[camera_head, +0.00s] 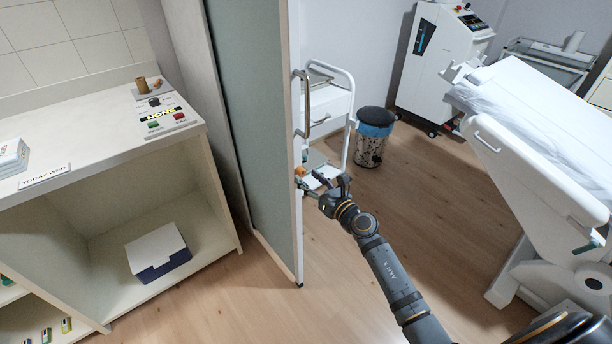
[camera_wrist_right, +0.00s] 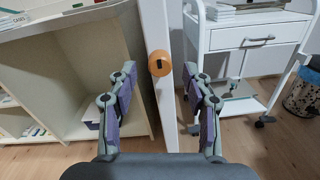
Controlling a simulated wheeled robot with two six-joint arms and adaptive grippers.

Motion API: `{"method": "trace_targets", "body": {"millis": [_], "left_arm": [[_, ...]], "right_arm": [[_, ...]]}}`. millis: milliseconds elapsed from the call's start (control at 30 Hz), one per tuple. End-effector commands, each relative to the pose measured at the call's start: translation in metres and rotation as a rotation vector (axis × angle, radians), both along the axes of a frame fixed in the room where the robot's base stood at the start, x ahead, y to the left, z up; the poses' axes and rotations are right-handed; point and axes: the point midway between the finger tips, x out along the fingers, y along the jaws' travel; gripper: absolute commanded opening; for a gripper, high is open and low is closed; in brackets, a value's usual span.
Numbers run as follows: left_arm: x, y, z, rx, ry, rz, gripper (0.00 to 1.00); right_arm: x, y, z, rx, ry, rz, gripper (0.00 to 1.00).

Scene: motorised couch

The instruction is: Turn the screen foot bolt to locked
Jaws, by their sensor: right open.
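The screen (camera_head: 255,120) is a tall grey-green panel with a pale edge frame, standing right of the counter. An orange round knob (camera_head: 299,171), which looks like the bolt, sits on its edge. In the right wrist view the knob (camera_wrist_right: 160,63) shows face on, with a small dark mark, on the pale upright (camera_wrist_right: 158,110). My right gripper (camera_head: 322,184) is open just in front of the knob. In the wrist view its fingers (camera_wrist_right: 160,82) stand apart on either side of the upright, with the knob between and slightly above them. No contact shows. My left gripper is not in view.
A vertical metal handle (camera_head: 302,103) is on the screen's edge above the knob. A white trolley (camera_head: 330,105) and a bin (camera_head: 372,140) stand behind. The counter (camera_head: 90,140) is at left, a white bed (camera_head: 540,140) at right. Floor (camera_head: 430,200) between is clear.

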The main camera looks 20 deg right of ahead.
Motion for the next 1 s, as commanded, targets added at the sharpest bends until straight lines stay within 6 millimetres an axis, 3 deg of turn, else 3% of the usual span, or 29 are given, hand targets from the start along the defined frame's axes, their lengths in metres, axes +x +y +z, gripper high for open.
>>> {"method": "trace_targets", "body": {"millis": [167, 467, 800, 1000], "left_arm": [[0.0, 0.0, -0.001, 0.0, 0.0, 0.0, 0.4], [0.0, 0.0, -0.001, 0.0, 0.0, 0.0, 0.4], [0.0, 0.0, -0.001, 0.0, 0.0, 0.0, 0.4], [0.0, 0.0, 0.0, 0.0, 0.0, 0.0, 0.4]], "right_arm": [[0.017, 0.005, -0.001, 0.001, 0.0, -0.001, 0.5], [0.019, 0.006, -0.001, 0.001, 0.001, -0.001, 0.49], [0.019, 0.006, -0.001, 0.001, 0.001, -0.001, 0.03], [0.019, 0.006, 0.0, 0.005, 0.003, -0.001, 0.0]]}}
